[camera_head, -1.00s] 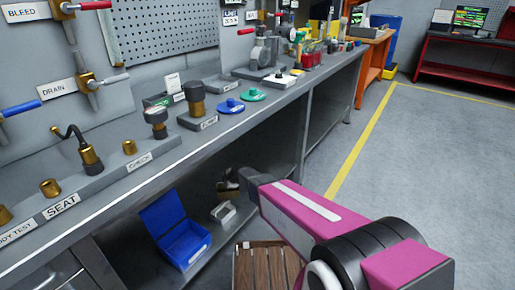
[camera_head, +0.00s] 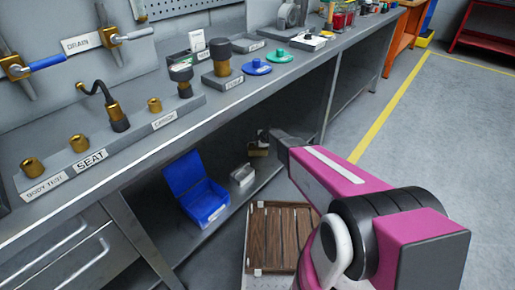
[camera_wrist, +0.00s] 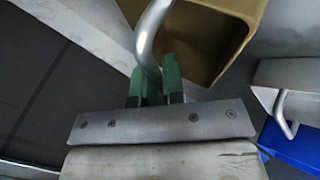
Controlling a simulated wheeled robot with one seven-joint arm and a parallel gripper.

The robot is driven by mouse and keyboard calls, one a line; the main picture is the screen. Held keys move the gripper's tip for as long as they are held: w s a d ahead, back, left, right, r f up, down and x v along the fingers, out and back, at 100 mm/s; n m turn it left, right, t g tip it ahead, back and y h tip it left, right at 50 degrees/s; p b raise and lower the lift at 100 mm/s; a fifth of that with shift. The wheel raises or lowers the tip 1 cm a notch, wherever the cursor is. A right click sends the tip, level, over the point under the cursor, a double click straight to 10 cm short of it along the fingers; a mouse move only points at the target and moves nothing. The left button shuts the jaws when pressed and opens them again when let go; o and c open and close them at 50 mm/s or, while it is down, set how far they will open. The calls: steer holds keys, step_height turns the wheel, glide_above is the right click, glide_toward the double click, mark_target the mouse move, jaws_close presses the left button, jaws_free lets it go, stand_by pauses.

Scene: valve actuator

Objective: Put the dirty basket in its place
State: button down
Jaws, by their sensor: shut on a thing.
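A brownish-yellow basket (camera_wrist: 205,35) with a bent metal handle (camera_wrist: 150,35) fills the top of the wrist view. In the head view this basket (camera_head: 258,151) shows small and partly covered, on or just above the low shelf under the workbench. My gripper (camera_wrist: 154,82) has green fingertips and is shut on the handle. In the head view its dark end (camera_head: 272,138) reaches in under the bench. I cannot tell from the pictures whether the basket touches the shelf. Its inside looks dark and its contents are not clear.
A grey basket (camera_head: 242,175) with a metal handle stands beside it on the low shelf (camera_head: 205,240). An open blue box (camera_head: 198,190) is further left. A slatted wooden piece (camera_head: 282,238) lies below my arm. The bench top (camera_head: 180,130) overhangs the shelf. Open floor (camera_head: 430,150) lies right.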

mark_target(254, 149)
steer(key=shift+f, duration=2)
steer(key=c, duration=1.2)
jaws_free()
steer(key=shift+f, duration=0.1)
